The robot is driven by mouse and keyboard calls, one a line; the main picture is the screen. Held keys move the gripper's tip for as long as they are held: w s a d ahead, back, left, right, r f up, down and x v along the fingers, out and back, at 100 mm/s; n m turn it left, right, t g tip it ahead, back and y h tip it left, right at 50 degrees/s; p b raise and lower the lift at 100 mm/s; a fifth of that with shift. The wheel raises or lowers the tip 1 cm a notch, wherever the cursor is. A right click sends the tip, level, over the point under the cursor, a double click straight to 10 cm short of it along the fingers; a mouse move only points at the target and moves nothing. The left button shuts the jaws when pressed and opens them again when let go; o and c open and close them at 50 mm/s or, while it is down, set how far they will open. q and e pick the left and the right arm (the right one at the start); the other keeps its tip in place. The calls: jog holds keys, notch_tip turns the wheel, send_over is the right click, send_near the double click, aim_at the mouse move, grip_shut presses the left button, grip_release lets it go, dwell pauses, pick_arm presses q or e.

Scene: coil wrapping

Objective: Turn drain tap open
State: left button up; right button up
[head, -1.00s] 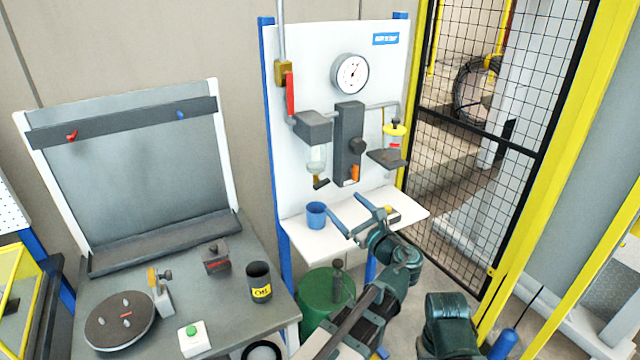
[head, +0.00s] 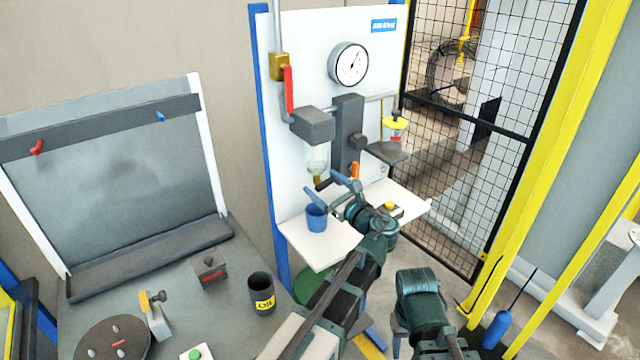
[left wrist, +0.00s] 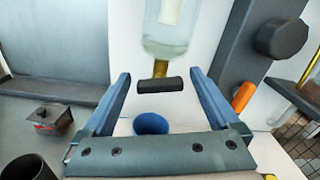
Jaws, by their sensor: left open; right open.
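The drain tap (head: 318,181), a brass stem with a black bar handle, hangs under the clear filter bowl (head: 316,158) on the white panel. In the left wrist view the tap's black handle (left wrist: 160,85) lies crosswise. My left gripper (head: 329,188) is open, its two blue fingers pointing at the tap. In the left wrist view the handle appears between the open fingers (left wrist: 158,77), with a gap on each side; I see no contact. The depth gap is hard to judge. My right arm is at the lower right of the head view; its gripper cannot be made out.
A blue cup (head: 317,218) stands on the white shelf (head: 312,250), below the tap. A red-handled valve (head: 289,90), a gauge (head: 348,64) and an orange lever (head: 355,170) are nearby. A grey bench with a black can (head: 261,292) is at left; mesh fencing stands right.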

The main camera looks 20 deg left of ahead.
pick_arm(q)
jog(key=c, duration=1.3)
jog(key=shift+n, duration=0.8)
jog(key=shift+c, duration=0.4)
jog(key=o, duration=1.4)
jog(key=shift+s, duration=0.1)
